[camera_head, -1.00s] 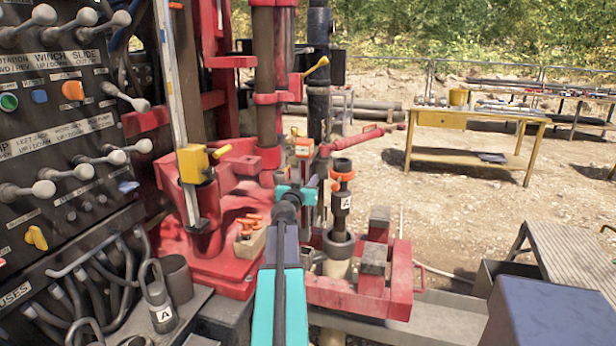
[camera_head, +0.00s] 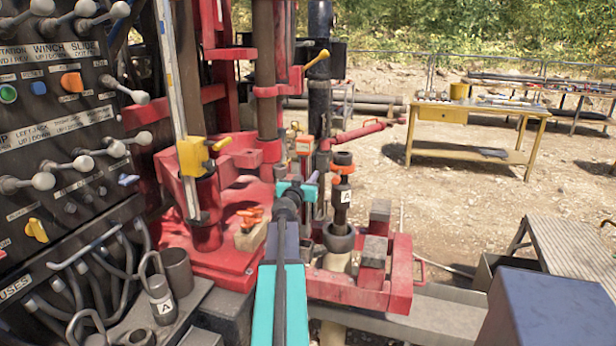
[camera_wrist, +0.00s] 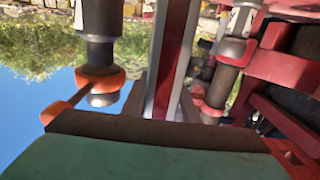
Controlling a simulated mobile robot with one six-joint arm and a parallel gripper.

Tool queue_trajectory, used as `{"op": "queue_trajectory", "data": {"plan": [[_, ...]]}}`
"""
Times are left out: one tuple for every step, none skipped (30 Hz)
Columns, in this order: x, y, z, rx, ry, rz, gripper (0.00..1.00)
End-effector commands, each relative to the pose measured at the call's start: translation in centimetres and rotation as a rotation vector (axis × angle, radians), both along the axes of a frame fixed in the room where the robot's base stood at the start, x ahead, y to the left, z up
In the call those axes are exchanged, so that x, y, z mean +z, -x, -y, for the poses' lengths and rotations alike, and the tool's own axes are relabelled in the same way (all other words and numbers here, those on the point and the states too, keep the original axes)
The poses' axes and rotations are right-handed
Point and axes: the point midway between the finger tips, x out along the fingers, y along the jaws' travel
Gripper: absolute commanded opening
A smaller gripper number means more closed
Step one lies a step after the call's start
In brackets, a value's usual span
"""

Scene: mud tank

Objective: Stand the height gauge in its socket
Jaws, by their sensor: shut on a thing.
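My gripper (camera_head: 299,191), with teal jaws, is shut on what looks like the height gauge, a slim upright post with an orange-and-white block (camera_head: 304,146) above the jaws. In the wrist view a grey-edged, reddish post (camera_wrist: 172,65) runs up from the dark jaw edge (camera_wrist: 150,128); it seems to be the same gauge. Its lower end is hidden or lost against the red rig. I cannot tell which opening is the gauge's socket.
A tall scale with a yellow block (camera_head: 195,157) stands left. A lever panel (camera_head: 60,120) borders the left; a yellow table (camera_head: 480,112) is far right.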

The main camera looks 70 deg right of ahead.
Motion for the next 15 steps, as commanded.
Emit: {"op": "queue_trajectory", "data": {"plan": [[-0.1, 0.0, 0.0, 0.0, 0.001, 0.0, 0.0], [-0.2, 0.0, 0.0, 0.0, 0.001, 0.0, 0.0], [-0.3, 0.0, 0.0, 0.0, 0.001, 0.001, 0.0], [-0.4, 0.0, 0.0, 0.0, 0.001, 0.001, 0.0], [-0.5, 0.0, 0.0, 0.0, 0.001, 0.001, 0.0], [-0.7, 0.0, 0.0, 0.0, 0.001, 0.001, 0.0], [-0.8, 0.0, 0.0, 0.0, 0.001, 0.0, 0.0], [-0.9, 0.0, 0.0, 0.0, 0.001, 0.0, 0.0], [-1.0, 0.0, 0.0, 0.0, 0.001, -0.001, 0.0], [-1.1, 0.0, 0.0, 0.0, 0.001, -0.001, 0.0], [-1.2, 0.0, 0.0, 0.0, 0.001, -0.001, 0.0], [-1.3, 0.0, 0.0, 0.0, 0.0, 0.0, 0.0], [-1.4, 0.0, 0.0, 0.0, 0.0, 0.0, 0.0], [-1.5, 0.0, 0.0, 0.0, 0.0, 0.001, 0.0], [-1.6, 0.1, 0.0, 0.0, 0.0, 0.001, 0.0]]}}
